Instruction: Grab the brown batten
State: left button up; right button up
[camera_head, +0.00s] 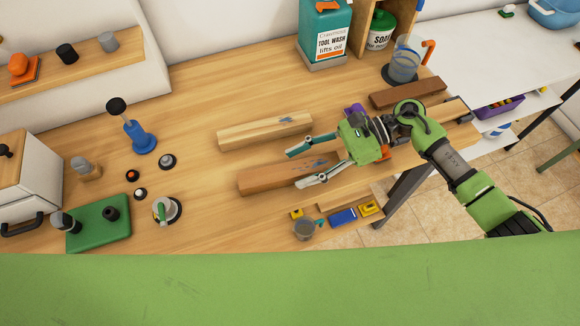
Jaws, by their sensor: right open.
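A brown batten (262,180) with a blue mark lies on the wooden bench in the middle of the view. My right gripper (296,168) comes in from the right, over the right end of this batten. It is open, with one finger along the far side and the other along the near side. I cannot tell whether either finger touches the wood. The gripper body hides the batten's right end. A paler batten (250,134), also with a blue mark, lies just behind. My left gripper is not in view.
A darker reddish-brown batten (408,92) lies behind my right arm. A small grey cup (304,229) and a blue block (343,217) sit near the front edge. A blue pump-like item (138,136) stands left.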

aim_at(293, 169)
jog(key=shift+s+a+f+p, duration=0.1)
jog(key=shift+s+a+p, duration=0.15)
jog(key=shift+a, duration=0.35)
jog(key=shift+s+a+f+p, duration=0.1)
jog(key=shift+a+p, duration=0.2)
jog(key=shift+a, duration=0.3)
jog(key=shift+a+f, duration=0.3)
jog(key=shift+a, duration=0.05)
jog(key=c, duration=1.3)
jog(key=shift+r, duration=0.1)
